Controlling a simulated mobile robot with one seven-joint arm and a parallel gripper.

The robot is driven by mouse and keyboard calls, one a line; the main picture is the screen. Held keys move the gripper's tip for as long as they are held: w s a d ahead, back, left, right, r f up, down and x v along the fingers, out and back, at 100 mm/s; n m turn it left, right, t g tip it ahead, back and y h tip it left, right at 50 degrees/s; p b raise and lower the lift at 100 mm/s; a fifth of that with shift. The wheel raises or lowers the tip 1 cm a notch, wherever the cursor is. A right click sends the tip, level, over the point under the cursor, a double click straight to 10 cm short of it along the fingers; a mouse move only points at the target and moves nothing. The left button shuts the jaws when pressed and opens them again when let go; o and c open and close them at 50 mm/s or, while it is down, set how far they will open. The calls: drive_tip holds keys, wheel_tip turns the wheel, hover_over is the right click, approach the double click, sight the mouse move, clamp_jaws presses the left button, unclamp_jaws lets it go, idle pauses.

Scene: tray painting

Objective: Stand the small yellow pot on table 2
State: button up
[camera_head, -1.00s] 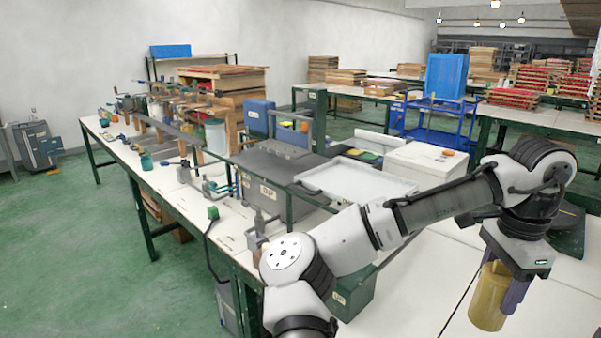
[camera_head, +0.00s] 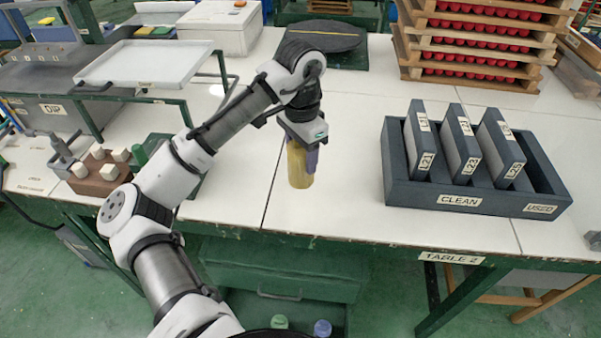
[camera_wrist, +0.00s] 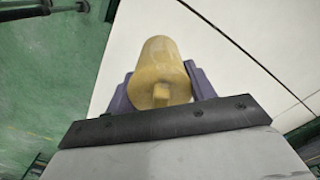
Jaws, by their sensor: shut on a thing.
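The small yellow pot (camera_head: 299,166) is a yellow-tan cylinder, hanging upright below my gripper (camera_head: 303,150). My gripper's purple fingers are shut on it from both sides. In the wrist view the pot (camera_wrist: 160,72) sits between the two fingers (camera_wrist: 160,92), with a small knob on its near end. The white top of table 2 (camera_head: 350,215) lies below and around the pot in the head view. I cannot tell whether the pot's base touches the top or hangs a little above it. The label "TABLE 2" (camera_head: 450,257) is on the front edge at the right.
A dark rack (camera_head: 400,190) marked CLEAN and USED, holding three upright labelled blocks, stands right of the pot. Stacked wooden trays (camera_head: 410,60) and a dark round disc (camera_head: 325,36) are behind. A brown block with white pieces (camera_head: 103,172) is at left. White tabletop between is clear.

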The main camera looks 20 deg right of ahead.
sight(301, 174)
drive_tip(key=shift+f, duration=3.2)
drive_tip(key=o, duration=0.7)
drive_tip(key=shift+o, duration=0.2)
wheel_tip(301, 174, up, 12)
